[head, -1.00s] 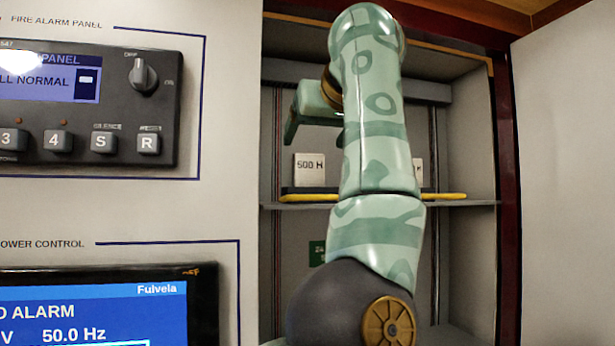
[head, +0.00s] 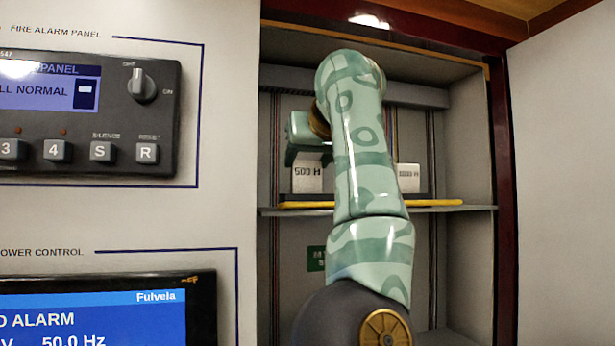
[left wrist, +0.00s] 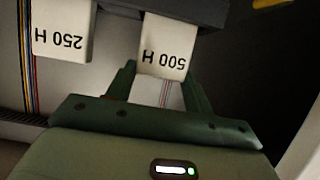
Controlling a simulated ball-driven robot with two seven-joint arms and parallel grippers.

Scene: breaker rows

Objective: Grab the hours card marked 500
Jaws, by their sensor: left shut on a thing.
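The card marked 500 H (head: 306,179) is a small white card standing at the left of a dark holder on the cabinet shelf. In the left wrist view the 500 H card (left wrist: 164,57) appears upside down, its far edge against the dark holder. My left gripper (left wrist: 160,78) is shut on this card, with one green finger at each side. In the head view the left gripper (head: 306,158) is just above the card, partly hidden by my arm. My right gripper is not in view.
A card marked 250 H (left wrist: 62,30) is beside the 500 H card. Another white card (head: 408,177) stands to the right of my arm; its print is hard to read. The holder has a yellow front edge (head: 440,203) on the shelf (head: 470,209). Cabinet walls close in both sides.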

